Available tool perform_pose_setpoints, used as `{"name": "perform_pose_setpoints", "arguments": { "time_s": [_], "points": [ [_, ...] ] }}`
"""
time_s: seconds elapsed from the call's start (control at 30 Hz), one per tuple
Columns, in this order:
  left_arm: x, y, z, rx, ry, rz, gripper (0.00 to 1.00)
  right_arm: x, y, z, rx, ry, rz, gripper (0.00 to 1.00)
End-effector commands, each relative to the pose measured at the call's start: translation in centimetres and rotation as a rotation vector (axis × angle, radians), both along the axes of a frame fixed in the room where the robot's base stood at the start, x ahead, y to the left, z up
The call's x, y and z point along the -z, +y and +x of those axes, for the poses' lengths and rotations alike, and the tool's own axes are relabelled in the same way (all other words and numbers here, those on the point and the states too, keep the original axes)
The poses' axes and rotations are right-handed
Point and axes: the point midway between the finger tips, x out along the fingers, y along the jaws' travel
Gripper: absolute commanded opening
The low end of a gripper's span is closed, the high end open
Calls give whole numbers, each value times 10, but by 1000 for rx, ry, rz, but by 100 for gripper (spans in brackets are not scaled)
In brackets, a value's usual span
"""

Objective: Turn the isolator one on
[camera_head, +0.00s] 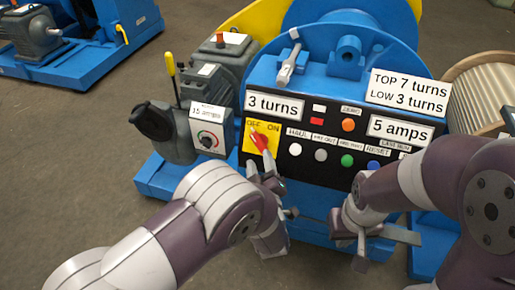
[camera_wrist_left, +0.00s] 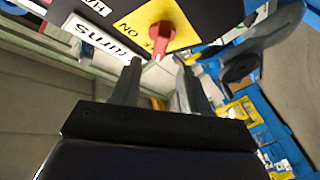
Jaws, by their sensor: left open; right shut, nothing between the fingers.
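The isolator is a red rotary knob (camera_head: 261,141) on a yellow plate (camera_head: 248,142) marked OFF and ON, at the left end of the black control panel. In the head view the knob slants from upper left to lower right; I cannot tell surely which mark it points to. My left gripper (camera_head: 260,168) is open just below the knob. In the left wrist view the red knob (camera_wrist_left: 161,40) is ahead of and between the two fingertips (camera_wrist_left: 161,66); contact cannot be told. My right gripper (camera_head: 361,243) is shut and empty, low in front of the panel's right half.
The panel (camera_head: 335,174) has several coloured buttons right of the isolator. A grey lever (camera_head: 290,63) rises above the panel.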

Motion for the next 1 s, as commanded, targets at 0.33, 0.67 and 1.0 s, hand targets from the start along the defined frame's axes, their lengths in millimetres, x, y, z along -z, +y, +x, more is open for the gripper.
{"name": "perform_pose_setpoints", "arguments": {
  "time_s": [0.33, 0.67, 1.0],
  "points": [
    [1, 7, 63, 2, 1, 1, 45, 14, 0, 0, 0, 0, 0, 0],
    [0, 7, 67, 2, 1, 2, 38, 14, 0, 0, 0, 0, 0, 0],
    [1, 7, 67, 5, 1, 7, 0, 14, 0, 0, 0, 0, 0, 0]
  ]
}}
